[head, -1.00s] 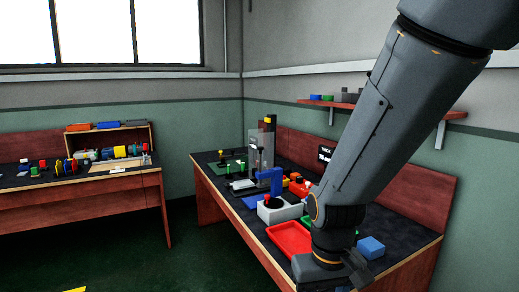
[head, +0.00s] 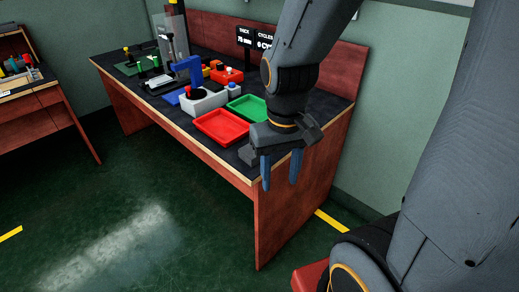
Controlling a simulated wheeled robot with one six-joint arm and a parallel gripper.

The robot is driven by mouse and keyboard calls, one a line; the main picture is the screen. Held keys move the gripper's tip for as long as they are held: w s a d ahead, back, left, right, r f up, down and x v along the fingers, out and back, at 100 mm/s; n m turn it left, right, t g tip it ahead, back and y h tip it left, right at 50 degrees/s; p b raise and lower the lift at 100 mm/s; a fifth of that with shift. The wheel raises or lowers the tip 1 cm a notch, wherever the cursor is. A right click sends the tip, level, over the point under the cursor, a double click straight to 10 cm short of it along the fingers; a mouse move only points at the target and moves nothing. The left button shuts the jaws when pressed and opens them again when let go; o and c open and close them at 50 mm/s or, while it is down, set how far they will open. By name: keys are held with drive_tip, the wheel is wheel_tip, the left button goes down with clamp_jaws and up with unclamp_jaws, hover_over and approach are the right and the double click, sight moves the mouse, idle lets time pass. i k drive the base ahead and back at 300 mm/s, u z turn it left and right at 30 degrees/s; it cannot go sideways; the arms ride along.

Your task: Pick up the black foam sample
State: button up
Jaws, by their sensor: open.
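I cannot pick out the black foam sample in the head view; it may be hidden behind my arm or lost against the dark bench top. My gripper (head: 280,183) points down with two blue-grey fingers apart and nothing between them. It hangs in front of the bench's (head: 178,118) right end, in the picture just right of the red tray (head: 222,140) and below the green tray (head: 262,116). Both trays look empty.
A grey box (head: 208,103) with a red button stands left of the red tray. Behind it are a blue frame (head: 186,67), a clear-shielded machine (head: 172,35) and a red box (head: 229,77). A thickness and cycles display (head: 253,40) stands behind. The green floor (head: 130,205) in front is clear.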

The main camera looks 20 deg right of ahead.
sight(245, 154)
drive_tip(key=k, duration=0.6)
drive_tip(key=z, duration=0.5)
drive_tip(key=i, duration=1.1)
drive_tip(key=u, duration=0.8)
